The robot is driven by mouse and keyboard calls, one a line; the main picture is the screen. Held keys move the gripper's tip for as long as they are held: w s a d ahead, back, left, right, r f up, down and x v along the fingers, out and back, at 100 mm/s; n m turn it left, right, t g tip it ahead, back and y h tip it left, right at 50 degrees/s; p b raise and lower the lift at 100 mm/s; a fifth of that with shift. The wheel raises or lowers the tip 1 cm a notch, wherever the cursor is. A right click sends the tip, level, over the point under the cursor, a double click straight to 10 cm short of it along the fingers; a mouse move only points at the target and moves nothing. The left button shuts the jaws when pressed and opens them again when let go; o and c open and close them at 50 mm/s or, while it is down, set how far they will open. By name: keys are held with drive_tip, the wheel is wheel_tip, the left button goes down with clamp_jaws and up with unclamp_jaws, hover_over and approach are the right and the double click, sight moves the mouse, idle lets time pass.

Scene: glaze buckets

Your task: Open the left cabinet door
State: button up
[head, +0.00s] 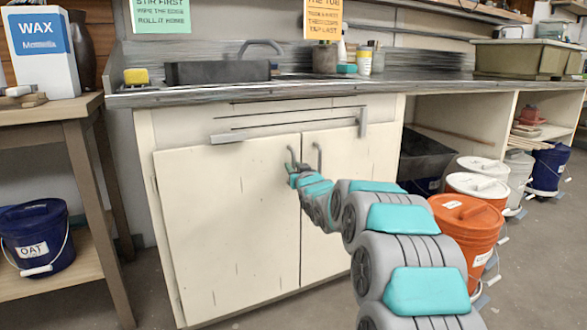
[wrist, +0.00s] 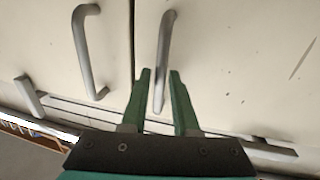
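The left cabinet door (head: 225,215) is a cream panel, closed, with a curved grey bar handle (head: 290,154) near its upper right corner. The right door (head: 345,200) is also closed, with a similar handle (head: 318,157). My gripper (head: 297,172) is at the left door's handle and partly covers it. The wrist view looks turned over, with the left door on the right. There the green fingers (wrist: 160,72) are open, and the left door's handle (wrist: 167,40) appears between them. Contact cannot be told. The right door's handle (wrist: 86,50) stands outside the fingers.
A slotted panel with grey end pieces (head: 362,122) runs above the doors, under the countertop (head: 230,92). An orange bucket (head: 467,225) and several white-lidded buckets stand at the right. A wooden table (head: 75,115) stands at the left. The floor before the left door looks clear.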

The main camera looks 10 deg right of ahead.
drive_tip(key=shift+w, duration=0.3)
clamp_jaws()
idle(1.3)
